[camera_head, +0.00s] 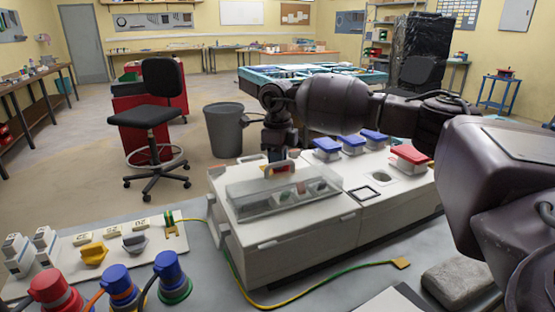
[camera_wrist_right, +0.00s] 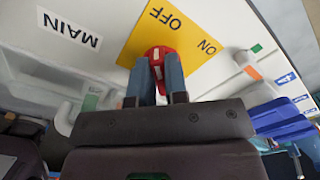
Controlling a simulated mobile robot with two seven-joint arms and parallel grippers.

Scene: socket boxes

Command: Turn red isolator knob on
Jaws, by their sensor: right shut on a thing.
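The red isolator knob (camera_wrist_right: 159,52) sits on a yellow plate (camera_wrist_right: 190,25) marked OFF and ON, beside the word MAIN, in the right wrist view. My right gripper (camera_wrist_right: 158,68) is shut on the knob, one finger on each side. The knob's exact angle against the marks is hard to tell because the fingers cover part of it. In the head view my right gripper (camera_head: 278,150) reaches down to the back of the white socket box (camera_head: 270,238), and the knob is mostly hidden there. My left gripper is not in view.
A clear cover (camera_head: 285,195) lies over the front of the box top. Blue socket caps (camera_head: 350,142) and a red cap (camera_head: 410,153) stand to the right. A panel with plugs (camera_head: 110,260) is at left. A green-yellow wire (camera_head: 300,302) and a grey block (camera_head: 458,283) lie in front.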

